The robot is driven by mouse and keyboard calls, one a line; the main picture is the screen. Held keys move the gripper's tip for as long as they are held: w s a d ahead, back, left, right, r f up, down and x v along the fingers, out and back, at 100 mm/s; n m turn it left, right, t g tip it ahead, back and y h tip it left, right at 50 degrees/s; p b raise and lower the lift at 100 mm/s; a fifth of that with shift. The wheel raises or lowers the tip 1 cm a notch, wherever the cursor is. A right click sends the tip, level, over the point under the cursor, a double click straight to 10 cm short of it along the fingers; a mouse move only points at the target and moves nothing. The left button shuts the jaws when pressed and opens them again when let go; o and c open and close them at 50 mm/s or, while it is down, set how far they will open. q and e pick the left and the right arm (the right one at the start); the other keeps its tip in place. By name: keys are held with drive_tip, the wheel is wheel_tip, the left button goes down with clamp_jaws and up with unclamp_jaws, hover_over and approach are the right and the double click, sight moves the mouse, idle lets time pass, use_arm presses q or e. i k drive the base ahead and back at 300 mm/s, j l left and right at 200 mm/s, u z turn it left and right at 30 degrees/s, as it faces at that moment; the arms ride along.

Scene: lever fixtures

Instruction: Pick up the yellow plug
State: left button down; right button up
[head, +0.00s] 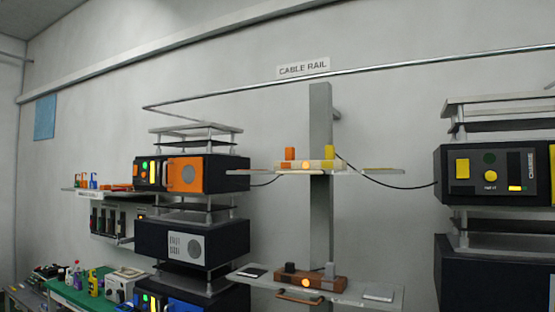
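The block lies on the upper shelf (378,173) fixed to a grey vertical post. An orange plug (290,154) stands on the left part of the same block. A dark cable runs from the shelf to the right-hand machine. Neither of my grippers shows in the head view.
A grey post (320,110) rises behind the shelf. Stacked dark machines stand left (192,240) and right (470,222). A green bench (75,292) with bottles is at lower left.

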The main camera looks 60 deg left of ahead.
sight(330, 150)
drive_tip(key=u, duration=1.7)
drive_tip(key=i+j, duration=0.1)
drive_tip(key=j, duration=1.3)
